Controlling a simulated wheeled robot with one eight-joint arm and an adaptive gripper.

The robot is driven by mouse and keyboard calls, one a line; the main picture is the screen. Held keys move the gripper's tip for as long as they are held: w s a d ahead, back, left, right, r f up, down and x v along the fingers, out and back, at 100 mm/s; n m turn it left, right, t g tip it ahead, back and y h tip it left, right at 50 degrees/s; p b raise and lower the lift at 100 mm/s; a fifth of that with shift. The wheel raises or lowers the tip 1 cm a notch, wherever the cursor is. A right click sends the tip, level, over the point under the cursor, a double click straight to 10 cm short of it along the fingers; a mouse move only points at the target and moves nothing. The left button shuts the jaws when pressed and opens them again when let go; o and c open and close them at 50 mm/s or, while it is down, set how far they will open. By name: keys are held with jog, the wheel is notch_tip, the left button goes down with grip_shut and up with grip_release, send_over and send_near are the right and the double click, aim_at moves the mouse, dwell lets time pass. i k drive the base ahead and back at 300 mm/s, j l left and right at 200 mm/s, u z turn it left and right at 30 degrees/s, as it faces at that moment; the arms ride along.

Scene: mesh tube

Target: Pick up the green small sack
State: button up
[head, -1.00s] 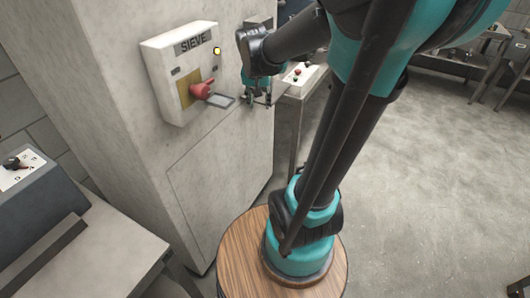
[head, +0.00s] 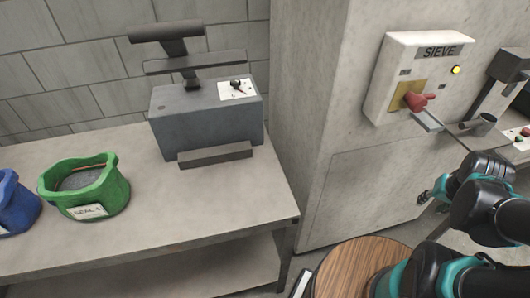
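The green small sack (head: 112,192) stands upright and open-topped on the grey table at the left of the head view. It has a white label on its front and grey contents inside. My gripper (head: 425,198) is at the right, small and partly covered by my arm, in front of the tall concrete block. It is far from the sack, with the table's right end and the block's corner between them. Its fingers are too small to tell whether they are open or shut.
A blue sack (head: 16,208), cut by the left edge, stands close beside the green one. A dark grey machine (head: 205,122) sits at the back of the table (head: 215,205). The sieve switch box (head: 398,60) juts from the block. Table surface right of the green sack is clear.

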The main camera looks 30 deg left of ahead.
aim_at(91, 188)
jog(key=k+l+u, duration=0.25)
jog(key=l+u, duration=0.1)
jog(key=u, duration=1.1)
jog(key=i+l+u, duration=0.1)
jog(key=u, duration=1.45)
jog(key=j, duration=0.7)
jog(key=j+z, duration=0.15)
jog(key=j, duration=0.4)
jog(key=k+j+z, duration=0.15)
jog(key=j, duration=0.4)
jog(key=j+z, duration=0.15)
jog(key=j, duration=0.45)
jog(key=k+j+z, duration=0.2)
jog(key=j, duration=0.3)
jog(key=i+z, duration=0.1)
jog(key=z, duration=1.15)
